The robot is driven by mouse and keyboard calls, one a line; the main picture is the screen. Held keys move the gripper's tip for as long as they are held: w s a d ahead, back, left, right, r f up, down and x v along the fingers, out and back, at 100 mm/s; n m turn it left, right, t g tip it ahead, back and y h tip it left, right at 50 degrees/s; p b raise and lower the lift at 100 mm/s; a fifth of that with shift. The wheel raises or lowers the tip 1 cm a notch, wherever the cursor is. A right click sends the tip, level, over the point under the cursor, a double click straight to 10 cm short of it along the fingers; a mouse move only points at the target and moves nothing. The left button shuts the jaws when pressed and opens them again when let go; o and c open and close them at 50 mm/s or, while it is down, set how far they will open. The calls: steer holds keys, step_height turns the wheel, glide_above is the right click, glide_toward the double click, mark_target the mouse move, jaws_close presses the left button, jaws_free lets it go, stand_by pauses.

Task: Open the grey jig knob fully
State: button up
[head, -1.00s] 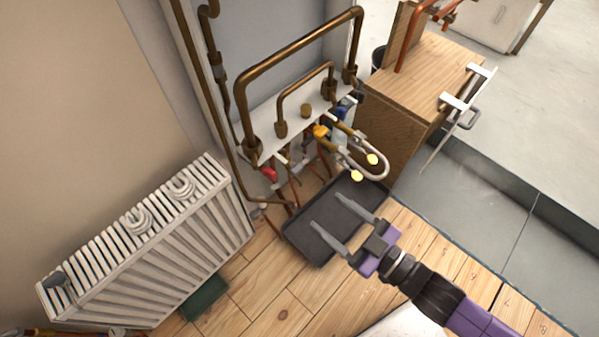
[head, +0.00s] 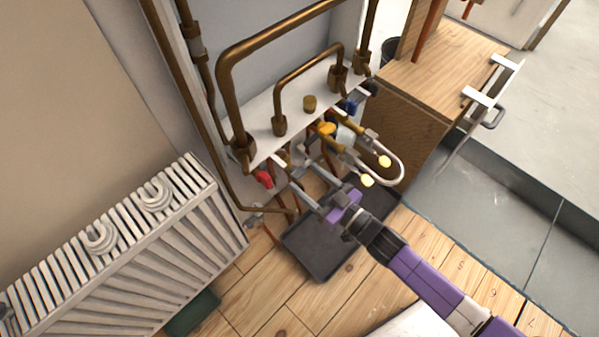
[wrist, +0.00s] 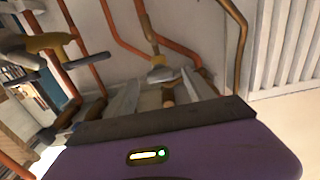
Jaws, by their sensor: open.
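A small grey knob (wrist: 162,74) sits on a copper fitting in the wrist view, just beyond the gap between my fingers. It appears apart from both fingers. In the head view I cannot clearly pick it out among the valves. My gripper (head: 303,175) is open below the white pipe shelf, its two grey fingers pointing at the pipework. In the wrist view, my gripper (wrist: 163,88) has one finger on each side of the gap, with nothing held.
A red knob (head: 264,179) and a yellow knob (head: 327,129) are close to my fingers. A U-shaped hose (head: 398,165) hangs to the right. A dark tray (head: 318,252) lies below. A white radiator (head: 120,260) stands at left.

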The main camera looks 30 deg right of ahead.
mark_target(302, 176)
steer(key=shift+x, duration=1.7)
jaws_close()
